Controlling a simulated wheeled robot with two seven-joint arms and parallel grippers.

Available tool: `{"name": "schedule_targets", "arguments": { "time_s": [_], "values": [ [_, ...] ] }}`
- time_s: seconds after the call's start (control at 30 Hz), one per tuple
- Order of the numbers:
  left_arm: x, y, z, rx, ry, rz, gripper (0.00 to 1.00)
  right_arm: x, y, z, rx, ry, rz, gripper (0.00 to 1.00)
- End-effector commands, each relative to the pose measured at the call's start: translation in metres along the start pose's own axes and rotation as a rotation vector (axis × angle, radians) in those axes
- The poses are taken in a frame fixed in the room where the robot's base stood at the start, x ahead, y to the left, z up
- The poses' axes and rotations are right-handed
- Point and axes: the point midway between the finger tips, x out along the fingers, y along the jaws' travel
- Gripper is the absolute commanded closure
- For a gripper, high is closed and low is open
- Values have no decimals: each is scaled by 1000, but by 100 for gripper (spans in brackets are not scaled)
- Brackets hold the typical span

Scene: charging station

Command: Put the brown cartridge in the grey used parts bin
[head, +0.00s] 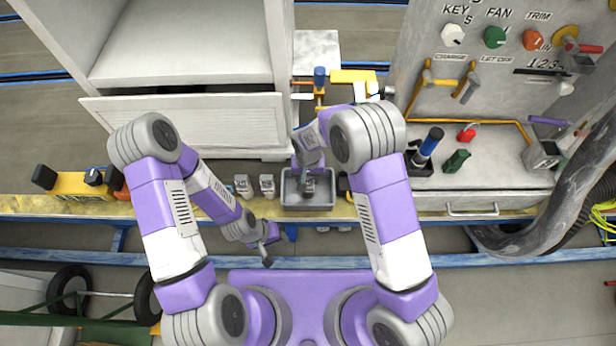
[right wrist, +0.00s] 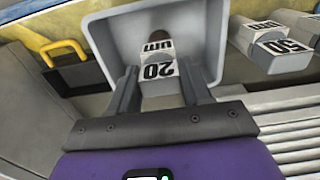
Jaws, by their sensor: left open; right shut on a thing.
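The brown cartridge (right wrist: 156,70) shows a white face marked "20 um" and a brown end in the right wrist view. My right gripper (right wrist: 158,88) is shut on it, with one finger on each side. The cartridge is within the outline of the grey bin (right wrist: 108,42); I cannot tell whether it touches the floor of the bin. In the head view the grey bin (head: 291,200) stands on the yellow-edged bench, and my right gripper (head: 308,174) points down over it, partly hiding the cartridge. My left gripper (head: 267,256) is open and empty, in front of the bench edge.
Two light cartridges (head: 254,187) stand left of the bin; one marked "50" (right wrist: 280,46) shows in the right wrist view. A black item with a yellow handle (right wrist: 78,72) is close on the bin's other side. A cabinet drawer (head: 190,122) is behind; a control panel (head: 500,70) is right.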

Motion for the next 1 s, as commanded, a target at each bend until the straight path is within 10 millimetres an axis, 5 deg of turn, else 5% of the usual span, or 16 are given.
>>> {"name": "schedule_targets", "arguments": {
  "time_s": [0.13, 0.17, 0.3, 0.67, 1.0],
  "values": [
    [3, -1, 0, 0, 0, 0, 57, 4, 0, 0, 0, 0, 0, 99],
    [2, -1, 0, 0, 0, 0, 57, 4, 0, 0, 0, 0, 0, 47],
    [2, -1, 0, 0, 0, 0, 57, 3, 0, 0, 0, -1, 0, 26],
    [-1, 0, 0, 0, 0, 0, 57, -2, 0, 0, 0, 0, 0, 26],
    [-24, 9, 1, 0, 0, 0, 57, -69, -1, -1, 0, 3, -2, 26]
  ]
}}
